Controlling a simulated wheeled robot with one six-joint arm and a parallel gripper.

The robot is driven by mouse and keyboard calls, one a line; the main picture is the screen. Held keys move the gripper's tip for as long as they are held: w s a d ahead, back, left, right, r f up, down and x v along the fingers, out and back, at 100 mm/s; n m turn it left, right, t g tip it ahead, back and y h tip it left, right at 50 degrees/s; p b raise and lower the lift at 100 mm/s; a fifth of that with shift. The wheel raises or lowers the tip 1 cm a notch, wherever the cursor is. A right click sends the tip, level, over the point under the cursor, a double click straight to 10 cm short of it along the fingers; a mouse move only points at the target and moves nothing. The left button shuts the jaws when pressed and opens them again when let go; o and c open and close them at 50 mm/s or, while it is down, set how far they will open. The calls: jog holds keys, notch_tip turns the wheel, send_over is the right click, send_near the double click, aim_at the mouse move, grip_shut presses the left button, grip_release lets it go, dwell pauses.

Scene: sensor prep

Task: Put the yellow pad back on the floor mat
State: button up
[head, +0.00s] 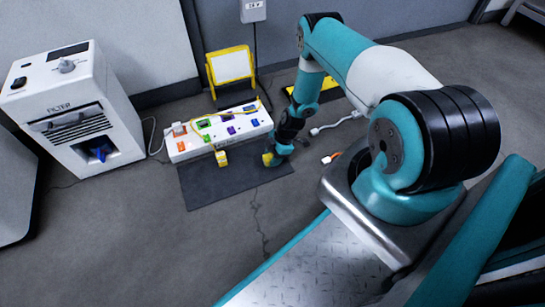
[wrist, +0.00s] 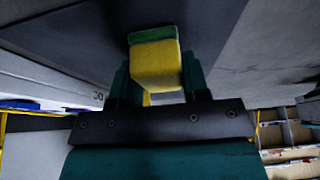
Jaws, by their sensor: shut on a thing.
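My gripper (head: 273,157) is shut on the yellow pad (head: 267,159), low over the right end of the dark floor mat (head: 205,190). In the wrist view the yellow pad (wrist: 155,68) sits between the fingers of my gripper (wrist: 158,85), with a green strip along its far edge. The dark mat (wrist: 90,35) lies beyond it there. I cannot tell whether the pad touches the mat. My gripper hides part of the pad in the head view.
A white box with coloured pieces (head: 188,152) stands along the mat's back edge, with a yellow piece (head: 221,158) at its front. A yellow-framed stand (head: 231,67) is behind it. A white filter unit (head: 75,110) stands at left. The front of the mat is clear.

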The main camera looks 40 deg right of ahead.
jog(key=o, duration=0.8)
jog(key=shift+f, duration=0.1)
jog(key=shift+o, duration=0.2)
jog(key=p+v, duration=0.6)
jog(key=v, duration=0.6)
jog(key=w+a+r+m, duration=0.15)
jog(key=a+r, duration=0.35)
jog(key=r, duration=0.5)
jog(key=w+a+r+m, duration=0.15)
jog(key=a+r, duration=0.35)
jog(key=r, duration=0.5)
jog(key=w+a+r, duration=0.2)
jog(key=a+r, duration=0.3)
jog(key=r, duration=0.5)
jog(key=s+a+r+m, duration=0.1)
jog(key=s+a+r, duration=0.45)
jog(key=r, duration=0.45)
jog(key=s+a+r+m, duration=0.2)
jog(key=s+r, duration=0.3)
jog(key=s, duration=0.4)
jog(key=s+a+r+m+g, duration=0.1)
jog(key=s+a+r, duration=0.4)
jog(key=s, duration=0.5)
jog(key=shift+s+a+m, duration=0.25)
jog(key=shift+s+m, duration=0.1)
jog(key=shift+m, duration=0.05)
